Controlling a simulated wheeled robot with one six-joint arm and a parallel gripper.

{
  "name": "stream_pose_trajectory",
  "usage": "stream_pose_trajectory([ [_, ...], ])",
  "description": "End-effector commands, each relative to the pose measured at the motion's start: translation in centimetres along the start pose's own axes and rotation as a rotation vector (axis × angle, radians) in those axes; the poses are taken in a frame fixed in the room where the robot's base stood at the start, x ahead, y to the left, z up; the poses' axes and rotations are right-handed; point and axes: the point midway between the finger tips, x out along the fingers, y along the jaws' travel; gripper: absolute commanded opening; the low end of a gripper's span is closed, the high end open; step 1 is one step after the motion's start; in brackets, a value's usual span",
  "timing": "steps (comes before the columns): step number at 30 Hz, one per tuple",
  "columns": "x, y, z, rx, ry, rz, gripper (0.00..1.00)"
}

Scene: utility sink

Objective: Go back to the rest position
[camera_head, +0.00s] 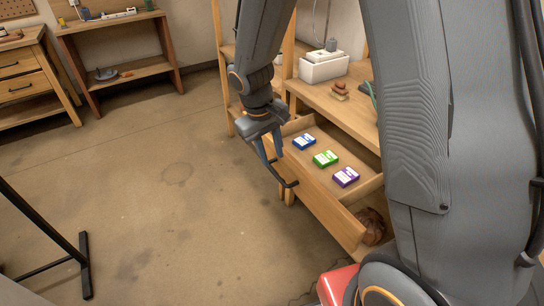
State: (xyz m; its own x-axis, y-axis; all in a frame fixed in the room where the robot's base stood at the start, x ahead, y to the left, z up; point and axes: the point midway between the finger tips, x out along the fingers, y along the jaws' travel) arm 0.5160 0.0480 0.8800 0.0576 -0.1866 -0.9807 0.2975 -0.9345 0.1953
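My gripper (270,151) points down at the left end of the open wooden drawer (328,208), just outside its front. Its fingers look apart, with nothing seen held between them. A dark bar (279,177), which looks like the drawer's handle, runs just below the fingers; I cannot tell whether they touch it. In the drawer lie a blue box (304,142), a green box (326,159) and a purple box (346,177) in a row. My arm comes down from the top and hides part of the bench.
The wooden bench (330,103) above the drawer holds a white container (323,67) and a small brown stack (340,91). A brown round thing (373,226) is at the drawer's near end. A shelf table (120,75) and drawer cabinet (20,85) stand far left.

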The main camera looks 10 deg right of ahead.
Motion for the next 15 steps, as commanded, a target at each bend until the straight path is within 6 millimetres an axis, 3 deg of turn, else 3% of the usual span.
stream_pose_trajectory([
  [11,-0.1,0.1,0.1,0.003,0.000,-0.002,0.29],
  [15,-1.1,0.7,2.2,0.044,0.001,-0.027,0.29],
])
